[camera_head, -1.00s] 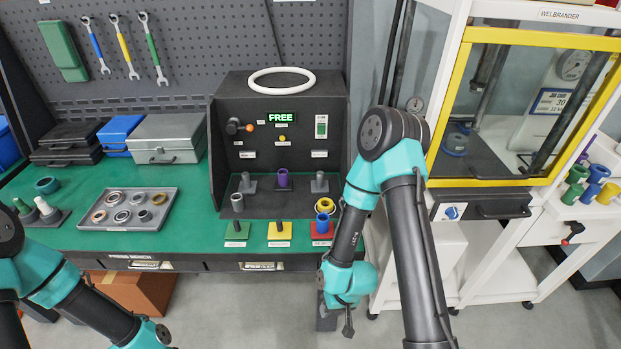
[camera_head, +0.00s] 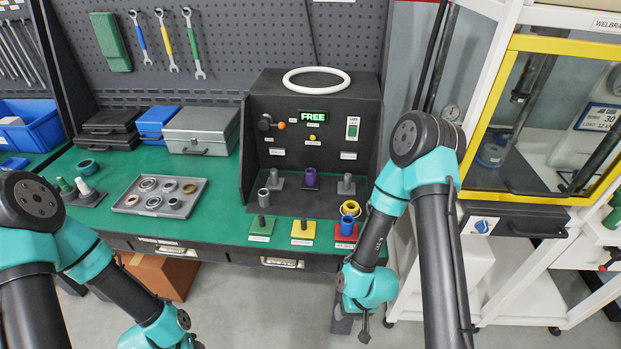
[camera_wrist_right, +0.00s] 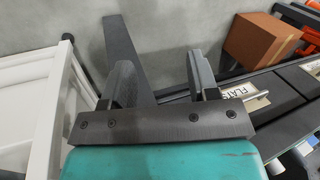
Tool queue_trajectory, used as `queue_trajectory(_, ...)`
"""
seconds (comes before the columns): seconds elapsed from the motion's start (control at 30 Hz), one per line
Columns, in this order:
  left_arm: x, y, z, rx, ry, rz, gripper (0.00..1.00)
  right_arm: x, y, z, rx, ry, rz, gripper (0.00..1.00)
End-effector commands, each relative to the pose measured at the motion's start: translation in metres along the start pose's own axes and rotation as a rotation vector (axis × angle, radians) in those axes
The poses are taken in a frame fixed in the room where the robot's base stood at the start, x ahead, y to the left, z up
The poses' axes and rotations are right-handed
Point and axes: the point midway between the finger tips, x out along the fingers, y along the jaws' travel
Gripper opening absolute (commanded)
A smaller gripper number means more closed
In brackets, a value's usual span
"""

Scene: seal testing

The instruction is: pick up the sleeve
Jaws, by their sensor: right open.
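Several sleeve-like parts stand at the test station. A grey sleeve (camera_head: 263,198) sits at the left, a purple sleeve (camera_head: 310,178) is on the middle rear post, and a blue sleeve (camera_head: 347,225) stands on the red base (camera_head: 345,239). A yellow ring-like part (camera_head: 350,208) is just behind the blue one. My right gripper (camera_head: 352,326) hangs low in front of the bench, below its front edge, apart from all of them. In the right wrist view its fingers (camera_wrist_right: 162,78) are spread and empty. My left arm enters at lower left; its fingertips are out of frame.
A grey tray (camera_head: 129,205) of rings lies on the green bench (camera_head: 219,217). Green (camera_head: 262,232) and yellow (camera_head: 303,234) bases with posts stand at the station's front. A yellow-framed cabinet (camera_head: 483,120) stands at right. A cardboard box (camera_head: 165,277) is under the bench.

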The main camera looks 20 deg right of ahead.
Motion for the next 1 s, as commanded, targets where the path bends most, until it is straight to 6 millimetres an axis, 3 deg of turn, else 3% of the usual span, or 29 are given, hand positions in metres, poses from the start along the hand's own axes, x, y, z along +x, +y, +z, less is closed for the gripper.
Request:
queue_trajectory(0.17, 0.000, 0.000, 0.000, 0.000, 0.000, 0.000, 0.39, 0.000, 0.000, 0.000, 0.000, 0.000, 0.000, 0.71)
queue_trajectory(0.43, 0.000, 0.000, 0.000, -0.001, 0.000, 0.000, 0.39, 0.000, -0.002, -0.001, -0.016, -0.001, -0.001, 0.71)
queue_trajectory(0.57, -0.002, -0.004, 0.002, -0.010, 0.004, 0.000, 0.39, -0.001, -0.013, -0.009, -0.122, -0.008, -0.005, 0.71)
queue_trajectory(0.77, -0.007, -0.019, 0.009, -0.051, 0.018, -0.001, 0.39, -0.005, -0.060, -0.036, -0.518, -0.039, -0.024, 0.71)
queue_trajectory(0.87, -0.012, -0.031, 0.016, -0.082, 0.030, -0.002, 0.39, -0.009, -0.099, -0.058, -0.780, -0.054, -0.038, 0.71)
queue_trajectory(1.0, -0.018, -0.049, 0.027, -0.132, 0.047, -0.003, 0.39, -0.020, -0.170, -0.094, -1.072, -0.063, -0.049, 0.71)
